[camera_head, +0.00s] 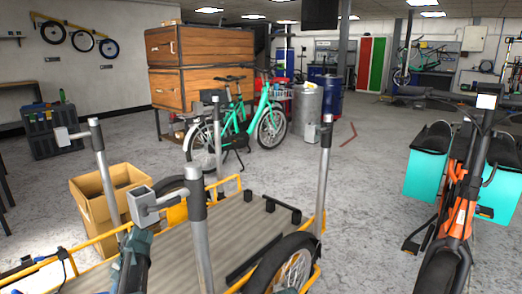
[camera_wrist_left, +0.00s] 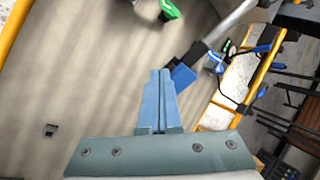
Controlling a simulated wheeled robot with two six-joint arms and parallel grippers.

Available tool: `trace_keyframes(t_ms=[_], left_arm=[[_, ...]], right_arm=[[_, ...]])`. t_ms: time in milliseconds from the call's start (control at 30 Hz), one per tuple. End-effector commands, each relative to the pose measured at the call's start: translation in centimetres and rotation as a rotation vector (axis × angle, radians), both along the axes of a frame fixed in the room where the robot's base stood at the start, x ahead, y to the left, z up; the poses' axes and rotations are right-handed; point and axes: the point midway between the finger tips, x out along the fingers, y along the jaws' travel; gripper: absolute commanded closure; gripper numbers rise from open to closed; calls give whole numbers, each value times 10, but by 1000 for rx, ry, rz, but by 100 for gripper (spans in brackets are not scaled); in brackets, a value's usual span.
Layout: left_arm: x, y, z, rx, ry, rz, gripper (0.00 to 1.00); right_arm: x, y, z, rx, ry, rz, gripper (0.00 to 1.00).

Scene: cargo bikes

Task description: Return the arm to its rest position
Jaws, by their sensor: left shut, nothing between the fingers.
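My left gripper (camera_wrist_left: 160,74) shows in the left wrist view with its two blue-grey fingers together and nothing between them. Behind the fingers in that view is the pale cargo deck (camera_wrist_left: 70,85), with a yellow rail at its edge. In the head view, a dark teal part of my left arm (camera_head: 134,262) shows low at the left, beside the cargo bike's grey deck (camera_head: 225,238). The fingertips are hard to make out there. My right gripper is in neither view.
Metal posts (camera_head: 202,240) with grey heads rise around the deck close to my left arm. A cardboard box (camera_head: 98,213) stands behind it at the left. An orange bike (camera_head: 462,205) with turquoise panniers stands at the right. The floor between the bikes is clear.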

Motion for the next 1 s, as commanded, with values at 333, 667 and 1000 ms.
trace_keyframes(t_ms=[333,667,1000], left_arm=[[-6,-39,-6,-49,-39,-18,100],[-23,-118,-18,-161,-112,-47,100],[-82,-267,-31,-414,-213,-88,100]], right_arm=[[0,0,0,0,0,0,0],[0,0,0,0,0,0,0],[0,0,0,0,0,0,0]])
